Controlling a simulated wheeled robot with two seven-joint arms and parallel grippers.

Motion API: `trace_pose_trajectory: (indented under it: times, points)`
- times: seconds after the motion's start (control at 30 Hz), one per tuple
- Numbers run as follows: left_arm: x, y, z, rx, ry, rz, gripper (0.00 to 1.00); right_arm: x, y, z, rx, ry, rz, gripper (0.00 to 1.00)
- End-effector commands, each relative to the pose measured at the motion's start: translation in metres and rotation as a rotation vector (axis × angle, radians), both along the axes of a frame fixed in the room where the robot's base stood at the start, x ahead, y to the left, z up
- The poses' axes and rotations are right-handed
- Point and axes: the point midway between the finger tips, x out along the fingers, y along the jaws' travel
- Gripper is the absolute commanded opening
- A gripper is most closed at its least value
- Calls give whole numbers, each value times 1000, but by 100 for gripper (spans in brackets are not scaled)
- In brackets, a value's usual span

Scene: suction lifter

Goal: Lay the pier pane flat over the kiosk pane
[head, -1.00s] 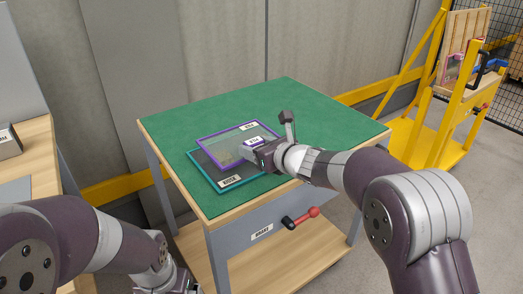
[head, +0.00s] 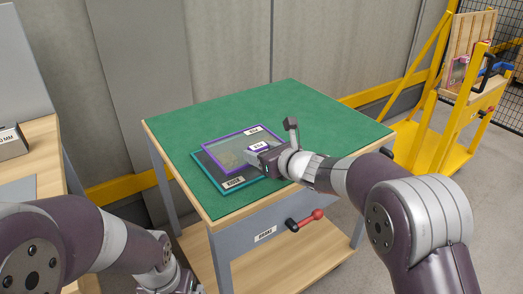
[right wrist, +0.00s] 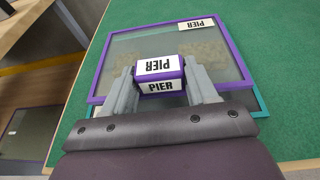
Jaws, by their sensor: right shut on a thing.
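The pier pane (head: 216,142), a clear sheet in a purple frame, is over the kiosk pane and roughly level. My right gripper (head: 262,152) is shut on its purple grip block, labelled PIER; the block also shows between the fingers in the right wrist view (right wrist: 160,74). The kiosk pane (head: 207,181), teal-framed and dark, lies on the green table top. Its left and near edges show past the purple frame; the rest is covered. A small gap between the panes cannot be ruled out. My left gripper (head: 182,284) is low at the bottom edge, its fingers unclear.
The green table top (head: 300,105) is clear behind and right of the panes. A wooden bench (head: 35,160) stands at the left. A yellow stand (head: 440,140) with a pink-framed pane is at the far right.

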Motion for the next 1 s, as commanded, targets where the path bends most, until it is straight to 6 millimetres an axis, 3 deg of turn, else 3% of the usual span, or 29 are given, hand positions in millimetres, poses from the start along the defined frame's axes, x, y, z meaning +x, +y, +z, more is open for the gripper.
trace_pose_trajectory:
  times: [0.33,0.37,0.4,0.43,0.77,1.0]
  points:
    - [0,0,0,0,0,0,98,0,0,-2,1,-3,0,9]
    - [0,0,0,0,0,0,98,0,0,-2,1,-3,0,67]
    - [0,0,0,0,0,0,98,0,0,-2,0,-2,0,80]
    - [0,0,0,0,0,0,98,0,0,-2,0,-2,0,87]
    - [0,0,0,0,0,0,98,-2,-2,-3,-1,1,-1,87]
    - [0,0,4,0,0,0,98,-33,-27,13,0,-3,-3,87]
